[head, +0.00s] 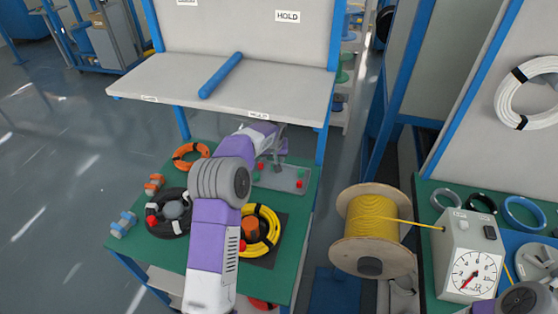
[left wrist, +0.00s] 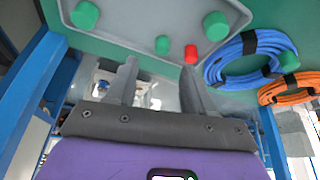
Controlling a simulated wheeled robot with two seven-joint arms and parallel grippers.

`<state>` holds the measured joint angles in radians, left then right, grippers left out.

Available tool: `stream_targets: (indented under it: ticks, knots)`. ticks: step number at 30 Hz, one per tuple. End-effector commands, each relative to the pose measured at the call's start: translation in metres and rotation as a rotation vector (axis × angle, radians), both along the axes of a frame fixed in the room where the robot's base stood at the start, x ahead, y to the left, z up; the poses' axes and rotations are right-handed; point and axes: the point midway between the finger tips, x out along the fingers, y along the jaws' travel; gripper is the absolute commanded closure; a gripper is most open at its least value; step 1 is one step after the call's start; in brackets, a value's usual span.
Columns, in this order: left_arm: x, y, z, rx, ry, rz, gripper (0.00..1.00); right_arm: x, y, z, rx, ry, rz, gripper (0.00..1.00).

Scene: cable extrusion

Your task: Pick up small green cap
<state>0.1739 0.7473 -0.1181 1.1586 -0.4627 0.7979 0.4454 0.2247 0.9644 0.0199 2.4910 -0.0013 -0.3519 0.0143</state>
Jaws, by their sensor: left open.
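In the left wrist view, a small green cap (left wrist: 162,44) sits on the tray (left wrist: 125,28) beside a red cap (left wrist: 191,54). Two larger-looking green caps, one at left (left wrist: 84,14) and one at right (left wrist: 216,24), are also there. My left gripper (head: 272,158) is over the tray's far edge. In its wrist view the left gripper (left wrist: 158,68) is open and empty, its fingers apart from the small green cap.
Orange (head: 190,156), black (head: 165,222) and yellow (head: 270,236) cable coils lie on the green table. A blue coil (left wrist: 238,62) shows close to the tray in the left wrist view. A grey shelf (head: 180,85) with a blue rod overhangs the back.

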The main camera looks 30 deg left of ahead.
Motion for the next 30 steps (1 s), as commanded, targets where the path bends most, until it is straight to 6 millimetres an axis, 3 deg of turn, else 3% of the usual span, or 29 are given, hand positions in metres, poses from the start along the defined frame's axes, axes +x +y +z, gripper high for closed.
stream_targets:
  ticks: [12,22,23,30]
  knots:
    - [0.021,0.012,-0.054,-0.002,0.001,0.001,0.48,0.0,0.0,-0.02,0.0,0.0,0.0,0.43]
    - [0.024,0.014,-0.061,-0.001,0.0,0.0,0.48,0.0,0.0,-0.021,0.0,0.0,0.0,0.43]
    - [0.024,0.014,-0.061,0.0,0.0,0.0,0.49,0.0,0.0,-0.021,0.0,0.0,0.0,0.43]
    - [0.024,0.014,-0.061,0.0,0.001,0.0,0.86,0.0,0.0,-0.021,0.0,-0.001,0.0,0.43]
